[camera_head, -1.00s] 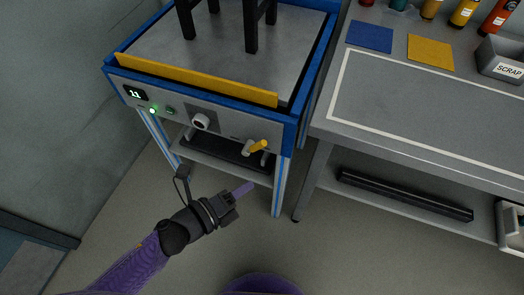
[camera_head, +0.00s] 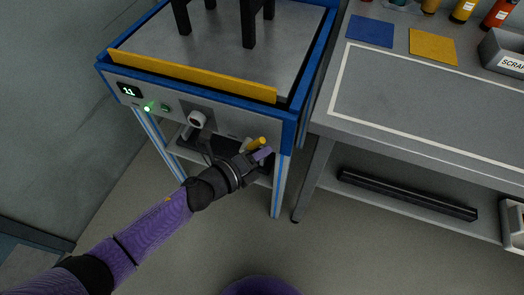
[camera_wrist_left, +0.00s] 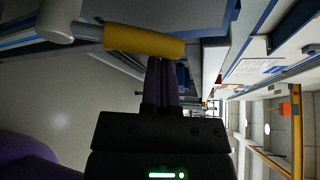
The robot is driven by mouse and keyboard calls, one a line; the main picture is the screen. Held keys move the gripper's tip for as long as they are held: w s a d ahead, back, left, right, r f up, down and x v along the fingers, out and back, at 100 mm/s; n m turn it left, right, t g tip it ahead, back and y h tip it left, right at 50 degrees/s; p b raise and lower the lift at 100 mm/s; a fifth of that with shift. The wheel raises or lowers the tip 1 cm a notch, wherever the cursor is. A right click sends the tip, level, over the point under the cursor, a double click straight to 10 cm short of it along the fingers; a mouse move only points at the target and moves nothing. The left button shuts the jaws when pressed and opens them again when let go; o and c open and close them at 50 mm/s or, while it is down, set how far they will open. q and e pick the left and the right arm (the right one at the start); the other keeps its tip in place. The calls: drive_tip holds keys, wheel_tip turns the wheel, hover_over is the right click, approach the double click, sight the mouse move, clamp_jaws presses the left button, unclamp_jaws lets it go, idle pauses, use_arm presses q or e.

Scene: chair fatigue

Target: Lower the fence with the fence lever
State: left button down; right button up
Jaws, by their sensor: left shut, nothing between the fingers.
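The yellow fence (camera_head: 190,76) stands raised along the front edge of the blue-framed test table (camera_head: 290,125). The fence lever (camera_head: 256,143), with a yellow grip, sits low on the right of the table's front panel. In the left wrist view the yellow grip (camera_wrist_left: 145,41) lies across the picture, just beyond the fingertips. My left gripper (camera_head: 264,154) is shut and empty, right beside the lever's grip. In the left wrist view its closed fingers (camera_wrist_left: 161,68) point at the grip's end; I cannot tell whether they touch. My right gripper is not in view.
Black chair legs (camera_head: 248,25) stand on the table. A grey workbench (camera_head: 420,120) stands to the right. The floor in front is clear.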

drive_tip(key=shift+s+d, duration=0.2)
use_arm(q)
drive_tip(key=shift+a, duration=0.15)
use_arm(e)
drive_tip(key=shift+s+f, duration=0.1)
use_arm(q)
drive_tip(key=shift+w+a+r+n+h+b, duration=0.1)
drive_tip(key=shift+a+r+n+h+b, duration=0.2)
drive_tip(key=shift+n+h+b, duration=0.25)
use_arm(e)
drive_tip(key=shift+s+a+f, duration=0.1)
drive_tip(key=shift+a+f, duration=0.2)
use_arm(q)
drive_tip(key=w+a+r+n+t+h+b, duration=0.1)
drive_tip(key=a+n+t+b, duration=0.5)
drive_tip(key=n, duration=0.7)
drive_tip(key=shift+w+a+t+h+b, duration=0.3)
drive_tip(key=shift+w+a+h, duration=0.05)
drive_tip(key=shift+w+a, duration=0.45)
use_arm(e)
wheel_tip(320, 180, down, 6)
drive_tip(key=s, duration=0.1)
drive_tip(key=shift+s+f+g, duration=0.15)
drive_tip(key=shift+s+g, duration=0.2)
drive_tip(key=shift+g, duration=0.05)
use_arm(q)
drive_tip(key=shift+n, duration=0.25)
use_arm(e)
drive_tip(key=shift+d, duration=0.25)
